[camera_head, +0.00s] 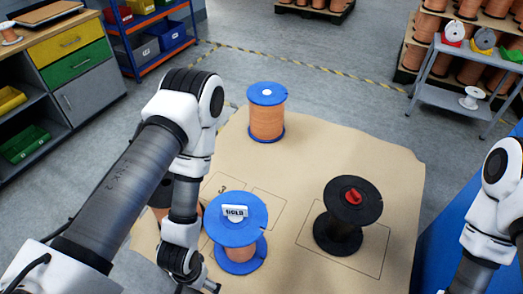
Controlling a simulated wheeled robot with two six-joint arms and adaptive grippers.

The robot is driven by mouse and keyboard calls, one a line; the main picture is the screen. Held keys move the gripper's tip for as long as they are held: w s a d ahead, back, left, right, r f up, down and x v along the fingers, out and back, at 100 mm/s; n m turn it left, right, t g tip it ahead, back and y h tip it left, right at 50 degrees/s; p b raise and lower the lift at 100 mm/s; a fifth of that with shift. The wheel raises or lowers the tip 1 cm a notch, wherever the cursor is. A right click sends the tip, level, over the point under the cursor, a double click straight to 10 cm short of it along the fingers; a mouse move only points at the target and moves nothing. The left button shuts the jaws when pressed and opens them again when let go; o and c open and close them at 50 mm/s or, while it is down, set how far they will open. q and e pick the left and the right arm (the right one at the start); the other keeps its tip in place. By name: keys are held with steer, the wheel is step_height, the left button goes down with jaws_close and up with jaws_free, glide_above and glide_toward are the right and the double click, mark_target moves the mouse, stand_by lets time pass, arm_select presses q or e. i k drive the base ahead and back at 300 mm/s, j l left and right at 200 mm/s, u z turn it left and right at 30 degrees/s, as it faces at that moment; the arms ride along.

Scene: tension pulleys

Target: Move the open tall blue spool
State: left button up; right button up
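A tall blue spool (267,118) with copper-coloured winding stands upright at the back of the tan board, with a plain white centre on its top flange. A second blue spool (238,258) stands upright near the front, with a white printed tag on its top. A black spool (345,212) with a red knob stands to the right. Another copper-coloured thing (160,215) is mostly hidden behind my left arm. My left gripper (200,285) is low at the bottom edge, left of the front blue spool; its fingers are not clear. My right gripper is out of view.
The tan board (390,170) has drawn rectangles around the front spools and free room at its back right. A cabinet (85,80) and bin shelf (155,40) stand at left. A grey cart (460,95) with small spools and loaded pallets stand back right.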

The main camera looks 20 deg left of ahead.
mark_target(239, 246)
steer(key=u, duration=0.85)
